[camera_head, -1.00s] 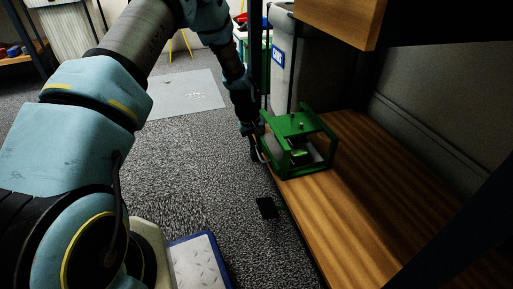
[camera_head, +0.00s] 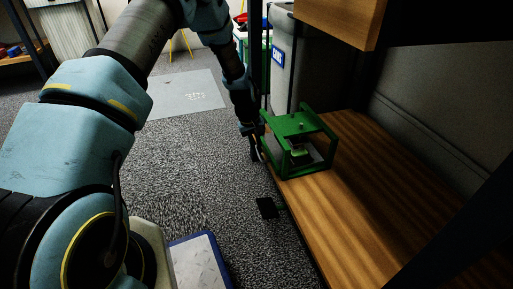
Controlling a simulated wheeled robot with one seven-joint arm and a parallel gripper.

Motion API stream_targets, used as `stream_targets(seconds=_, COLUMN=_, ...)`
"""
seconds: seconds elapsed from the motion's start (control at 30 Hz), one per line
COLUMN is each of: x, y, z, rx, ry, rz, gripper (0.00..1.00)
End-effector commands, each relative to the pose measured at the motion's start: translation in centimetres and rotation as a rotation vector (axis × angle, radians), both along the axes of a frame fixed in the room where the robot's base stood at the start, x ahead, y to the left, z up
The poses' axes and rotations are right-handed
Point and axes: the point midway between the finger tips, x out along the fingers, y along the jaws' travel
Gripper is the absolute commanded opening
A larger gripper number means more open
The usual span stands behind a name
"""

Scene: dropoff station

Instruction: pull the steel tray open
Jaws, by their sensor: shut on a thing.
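A green metal frame (camera_head: 305,125) stands on the wooden shelf near its left edge. Inside its lower part lies the grey steel tray (camera_head: 312,168), with a small green and pale thing (camera_head: 299,151) above or on it. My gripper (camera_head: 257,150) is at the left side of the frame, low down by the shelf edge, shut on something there. It looks like the tray's front or handle, but the contact is small, dark and partly hidden by the gripper.
The wooden shelf (camera_head: 385,205) is bare to the right and in front of the frame. A dark upright post (camera_head: 257,60) stands close behind my gripper. A wooden board (camera_head: 335,22) hangs above. Grey carpet (camera_head: 200,170) lies open to the left, with a small black plate (camera_head: 266,208).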

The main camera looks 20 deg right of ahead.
Motion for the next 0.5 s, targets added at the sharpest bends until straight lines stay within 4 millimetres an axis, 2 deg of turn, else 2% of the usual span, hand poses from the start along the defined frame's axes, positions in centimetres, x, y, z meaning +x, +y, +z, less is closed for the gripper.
stream_targets(seconds=0.27, x=0.0, y=0.2, z=0.1, rx=0.000, ry=0.000, rz=0.001, gripper=0.00)
stream_targets(seconds=0.37, x=0.1, y=1.0, z=0.2, rx=0.002, ry=0.002, rz=0.003, gripper=0.00)
stream_targets(seconds=0.5, x=0.4, y=3.0, z=0.4, rx=0.002, ry=0.003, rz=0.005, gripper=0.00)
